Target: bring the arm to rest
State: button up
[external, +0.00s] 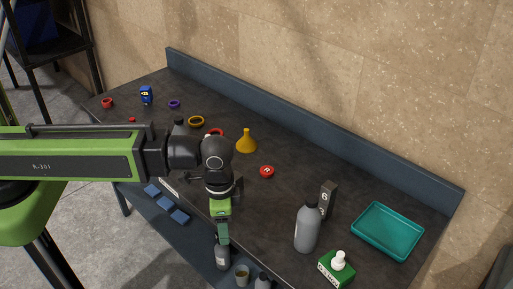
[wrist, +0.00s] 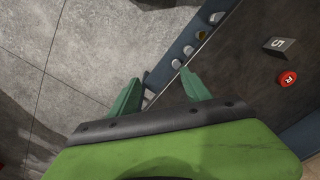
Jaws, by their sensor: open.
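My gripper (external: 223,238) hangs from my green arm, pointing down near the front edge of the dark bench (external: 280,205) in the external view. In the wrist view the two green fingers of my gripper (wrist: 160,92) are apart with nothing held between them. Below them lie the bench's front edge, a blue lower shelf and the grey floor (wrist: 70,70). My forearm and wrist cover part of the bench's left half in the external view.
A grey bottle (external: 307,228), a green box (external: 337,268), a dark numbered block (external: 328,196) and a teal tray (external: 388,231) stand at the right. A yellow funnel (external: 246,142) and a red round piece (external: 267,171) are mid-bench. Bottles and a cup (external: 242,274) are at the front.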

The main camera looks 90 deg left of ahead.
jog(key=shift+s+m, duration=0.5)
jog(key=shift+s, duration=0.5)
